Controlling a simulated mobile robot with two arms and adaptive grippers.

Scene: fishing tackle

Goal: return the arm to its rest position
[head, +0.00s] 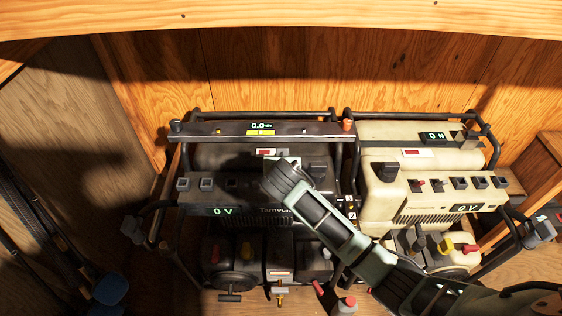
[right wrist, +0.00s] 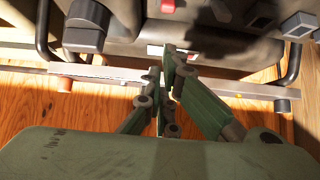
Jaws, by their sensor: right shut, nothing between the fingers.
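My right arm (head: 335,225) enters the head view from the lower right and reaches up and left across the two machines. Its far end lies over the front of the dark machine (head: 250,155). My right gripper is not clearly visible in the head view. In the right wrist view, my right gripper (right wrist: 168,62) has its green fingers drawn together at the tips, shut and empty. A machine's dark casing, tubular frame and red button (right wrist: 168,6) show beyond the fingertips. Whether the fingertips touch anything I cannot tell. My left gripper is in neither view.
A cream machine (head: 405,140) stands right of the dark one, both in tubular frames with displays and switches. A wooden wall (head: 270,65) is close behind, with a wooden ledge (head: 300,15) above. A small red-capped object (head: 345,305) is in front. Dark rods (head: 40,215) lie left.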

